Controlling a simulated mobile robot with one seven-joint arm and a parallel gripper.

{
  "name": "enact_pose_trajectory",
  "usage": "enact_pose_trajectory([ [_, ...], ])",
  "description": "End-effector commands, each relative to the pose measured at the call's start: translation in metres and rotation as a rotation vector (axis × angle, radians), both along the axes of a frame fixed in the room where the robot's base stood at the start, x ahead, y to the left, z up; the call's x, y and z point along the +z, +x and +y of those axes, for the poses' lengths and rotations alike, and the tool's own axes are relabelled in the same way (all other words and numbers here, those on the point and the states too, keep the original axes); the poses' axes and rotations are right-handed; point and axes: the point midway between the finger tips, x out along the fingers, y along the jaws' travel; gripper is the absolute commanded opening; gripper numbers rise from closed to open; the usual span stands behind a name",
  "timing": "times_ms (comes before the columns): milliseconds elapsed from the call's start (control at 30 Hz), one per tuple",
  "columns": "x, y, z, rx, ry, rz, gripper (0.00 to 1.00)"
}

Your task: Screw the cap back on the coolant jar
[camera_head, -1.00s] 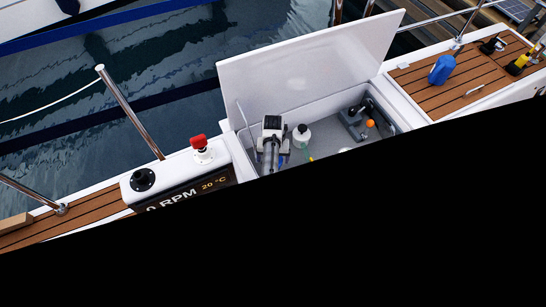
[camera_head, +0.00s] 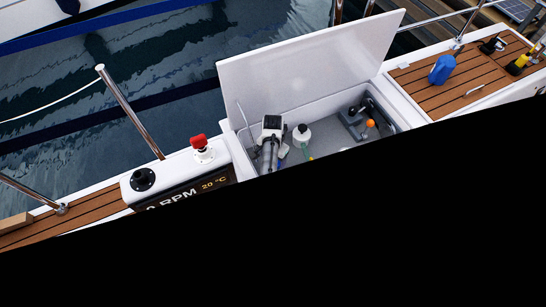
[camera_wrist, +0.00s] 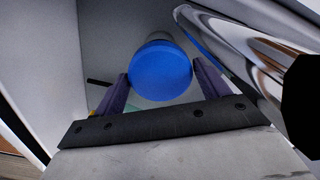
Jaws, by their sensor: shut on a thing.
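My gripper (camera_wrist: 158,84) shows in the wrist view with a dark finger on each side of a round blue cap (camera_wrist: 160,72). It is shut on the cap, whose flat top faces the camera. A pale rounded shape shows just beyond the cap; it may be the jar, but the cap hides most of it. I cannot tell whether the cap's threads are engaged. My gripper is not visible in the head view. There, a small white container with a dark top (camera_head: 301,134) stands in the open locker; I cannot tell if it is the coolant jar.
A shiny metal tube (camera_wrist: 235,45) runs close beside the gripper on the right. The locker has a raised white lid (camera_head: 310,75), a grey cylindrical machine (camera_head: 270,146) and an orange knob (camera_head: 370,123). A blue jug (camera_head: 441,69) stands on the deck. Black covers the head view's lower part.

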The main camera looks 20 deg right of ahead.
Motion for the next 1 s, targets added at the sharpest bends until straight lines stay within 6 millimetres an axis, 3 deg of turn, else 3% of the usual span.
enact_pose_trajectory([
  [300, 0.0001, 0.0002, -0.0001, -0.07, 0.0, 0.0, 0.42],
  [333, 0.0001, 0.0002, -0.0001, -0.069, 0.0, 0.0, 0.78],
  [500, 0.0001, 0.0002, -0.0001, -0.068, 0.0, 0.0, 0.99],
  [767, 0.0, 0.0001, -0.0001, -0.055, 0.0, 0.0, 0.99],
  [1000, 0.0, -0.0005, -0.001, 0.272, 0.0, 0.0, 0.99],
])
